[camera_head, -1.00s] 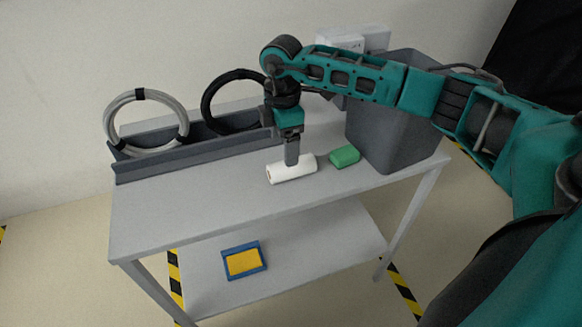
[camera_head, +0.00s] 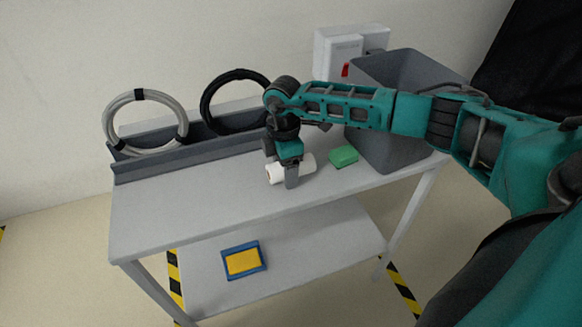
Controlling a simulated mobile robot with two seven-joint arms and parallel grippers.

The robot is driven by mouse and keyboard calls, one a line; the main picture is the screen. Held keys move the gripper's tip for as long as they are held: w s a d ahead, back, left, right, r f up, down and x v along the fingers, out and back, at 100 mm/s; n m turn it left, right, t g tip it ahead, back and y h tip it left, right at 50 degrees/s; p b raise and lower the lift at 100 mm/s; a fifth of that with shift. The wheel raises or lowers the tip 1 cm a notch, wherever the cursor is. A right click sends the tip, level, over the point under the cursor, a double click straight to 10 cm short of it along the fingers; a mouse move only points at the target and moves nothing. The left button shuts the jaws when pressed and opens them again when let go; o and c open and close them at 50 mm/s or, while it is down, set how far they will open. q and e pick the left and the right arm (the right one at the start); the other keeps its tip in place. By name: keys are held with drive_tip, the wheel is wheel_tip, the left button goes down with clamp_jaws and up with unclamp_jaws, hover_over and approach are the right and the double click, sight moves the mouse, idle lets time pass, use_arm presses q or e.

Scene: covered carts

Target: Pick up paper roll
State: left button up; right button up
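The other finger is hidden, so I cannot tell whether the gripper is closed on the roll. My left gripper is not in view.
A green block (camera_head: 343,156) lies just right of the roll. A grey bin (camera_head: 385,135) stands at the right end. A grey holder (camera_head: 150,166) with a grey cable coil (camera_head: 108,122) and a black coil (camera_head: 204,106) runs along the back. A blue-and-yellow item (camera_head: 244,262) lies on the lower shelf.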

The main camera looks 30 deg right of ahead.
drive_tip(key=c, duration=0.9)
drive_tip(key=shift+c, duration=0.2)
drive_tip(key=shift+r, duration=0.15)
